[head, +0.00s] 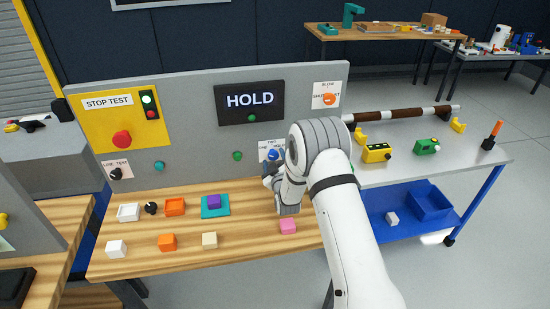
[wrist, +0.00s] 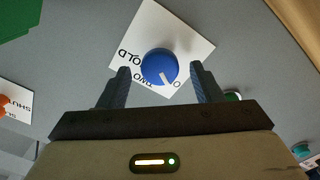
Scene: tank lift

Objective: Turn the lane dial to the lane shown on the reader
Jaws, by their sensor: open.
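The reader (head: 249,101) is a dark screen on the grey panel and shows HOLD. A blue round dial (wrist: 160,67) sits on a white label plate (wrist: 186,30) in the wrist view. A white pointer mark on the dial points down and slightly right there. The label lettering is partly hidden; "OLD" is readable at the left. In the head view the dial (head: 273,155) is partly covered by my arm. My gripper (wrist: 161,70) is open, its fingers on either side of the dial; I cannot tell whether they touch it. In the head view my gripper (head: 271,181) faces the panel.
An orange dial (head: 329,100) is at the panel's upper right and a black dial (head: 115,173) at its lower left. A red button (head: 122,139) is on the yellow plate. Several small blocks and trays lie on the wooden bench (head: 190,262) below.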

